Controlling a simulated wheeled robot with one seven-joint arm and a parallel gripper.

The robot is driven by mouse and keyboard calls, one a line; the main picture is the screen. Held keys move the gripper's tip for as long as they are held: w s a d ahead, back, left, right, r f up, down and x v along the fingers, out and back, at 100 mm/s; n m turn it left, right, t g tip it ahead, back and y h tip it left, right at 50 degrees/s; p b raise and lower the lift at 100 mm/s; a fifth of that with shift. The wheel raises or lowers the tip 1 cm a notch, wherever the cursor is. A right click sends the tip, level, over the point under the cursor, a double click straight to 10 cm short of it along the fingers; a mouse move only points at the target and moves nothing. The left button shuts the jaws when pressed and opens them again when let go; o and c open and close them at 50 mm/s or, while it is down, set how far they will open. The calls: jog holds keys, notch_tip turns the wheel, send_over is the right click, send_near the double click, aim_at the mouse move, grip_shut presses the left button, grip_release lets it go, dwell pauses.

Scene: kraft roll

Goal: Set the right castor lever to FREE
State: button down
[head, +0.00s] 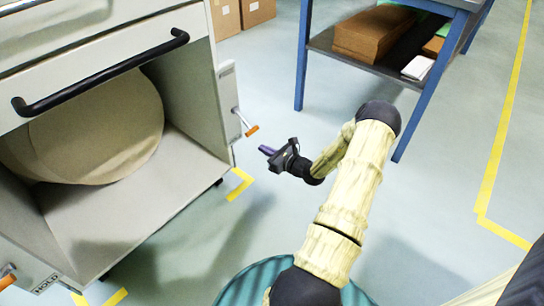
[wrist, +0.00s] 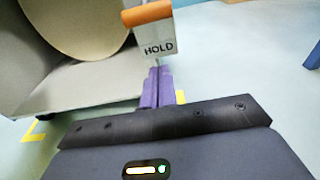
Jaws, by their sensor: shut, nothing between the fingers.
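The right castor lever (head: 251,130) has an orange grip on a thin metal rod, on the right side post of the grey cart (head: 195,185). In the wrist view its orange grip (wrist: 147,13) lies across the top, just above the word HOLD on a pale plate (wrist: 158,49). No FREE mark is visible. My gripper (head: 265,150) has purple fingers, shut and empty, a little below and right of the lever in the head view. In the wrist view the fingers (wrist: 157,74) point toward the plate's lower edge; I cannot tell whether they touch it.
A large kraft roll (head: 100,135) sits inside the cart, under a black handle (head: 100,75). Another orange lever (head: 7,278) shows at lower left beside a HOLD label. A blue-legged bench (head: 302,60) stands behind.

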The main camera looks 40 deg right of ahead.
aim_at(243, 120)
jog(key=shift+w+a+r+b, duration=0.25)
jog(key=shift+w+r+b, duration=0.55)
jog(key=shift+w+b, duration=0.35)
jog(key=shift+w+a+r+b, duration=0.25)
jog(key=shift+w+r+b, duration=0.6)
jog(key=shift+b, duration=0.45)
jog(key=shift+d+p, duration=0.15)
jog(key=shift+p, duration=0.15)
jog(key=shift+r, duration=0.15)
